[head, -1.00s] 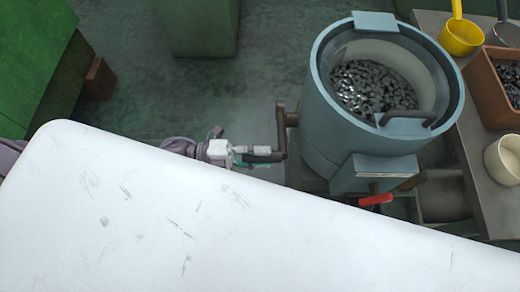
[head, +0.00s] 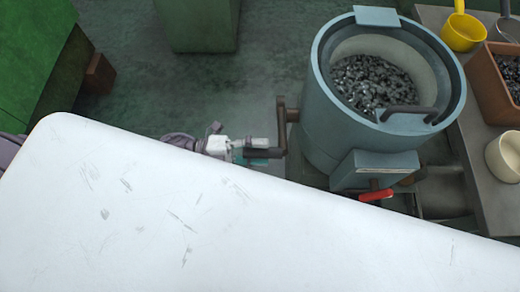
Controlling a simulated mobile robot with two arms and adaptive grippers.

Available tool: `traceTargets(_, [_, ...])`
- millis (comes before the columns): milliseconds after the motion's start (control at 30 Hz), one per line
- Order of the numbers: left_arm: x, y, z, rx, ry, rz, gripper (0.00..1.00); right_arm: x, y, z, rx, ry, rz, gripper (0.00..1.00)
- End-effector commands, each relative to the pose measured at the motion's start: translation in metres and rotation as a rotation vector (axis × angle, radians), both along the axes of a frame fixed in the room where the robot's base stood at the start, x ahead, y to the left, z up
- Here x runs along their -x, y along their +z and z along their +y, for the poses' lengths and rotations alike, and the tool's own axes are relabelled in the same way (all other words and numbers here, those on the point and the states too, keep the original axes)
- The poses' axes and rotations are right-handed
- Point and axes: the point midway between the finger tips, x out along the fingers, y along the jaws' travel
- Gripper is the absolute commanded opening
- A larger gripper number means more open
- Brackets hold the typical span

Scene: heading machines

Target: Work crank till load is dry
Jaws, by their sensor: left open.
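A blue-grey round drum (head: 345,140) stands right of centre, its top open. Inside lies a load of small dark metal pieces (head: 375,84), mostly dull with a few bright glints. A brown crank (head: 282,125) sticks out of the drum's left side, with a dark handle (head: 268,153) pointing left at its lower end. My left gripper (head: 256,151) is open at the handle, with its fingers around or beside it; I cannot tell if they touch. A red lever (head: 376,195) sits under the box on the drum's front. My right gripper is not in view.
A large white scratched surface (head: 150,215) fills the foreground and hides part of my left arm. On the right, a grey bench (head: 480,165) holds a yellow ladle (head: 462,32), a brown bin (head: 492,92) of dark pieces and a cream cup (head: 504,157). Green machines stand at left and back.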

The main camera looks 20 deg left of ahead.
Motion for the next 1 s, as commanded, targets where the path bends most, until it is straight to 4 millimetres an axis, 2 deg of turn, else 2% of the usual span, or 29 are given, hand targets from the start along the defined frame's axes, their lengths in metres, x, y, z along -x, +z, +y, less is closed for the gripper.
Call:
traceTargets(133, [0.006, -0.001, 0.02, -0.005, 0.0, 0.003, 0.56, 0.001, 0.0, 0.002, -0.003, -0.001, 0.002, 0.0])
traceTargets(400, [0.022, -0.002, 0.075, -0.004, 0.001, 0.005, 0.56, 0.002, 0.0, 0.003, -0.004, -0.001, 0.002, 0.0])
traceTargets(533, [0.028, -0.002, 0.096, -0.004, 0.002, 0.004, 0.56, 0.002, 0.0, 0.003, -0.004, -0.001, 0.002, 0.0])
traceTargets(700, [0.032, -0.001, 0.11, -0.002, 0.0, 0.002, 0.56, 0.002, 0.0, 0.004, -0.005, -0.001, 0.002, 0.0])
traceTargets(1000, [0.033, 0.0, 0.113, -0.001, 0.001, 0.001, 0.56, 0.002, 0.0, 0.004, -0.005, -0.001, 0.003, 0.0])
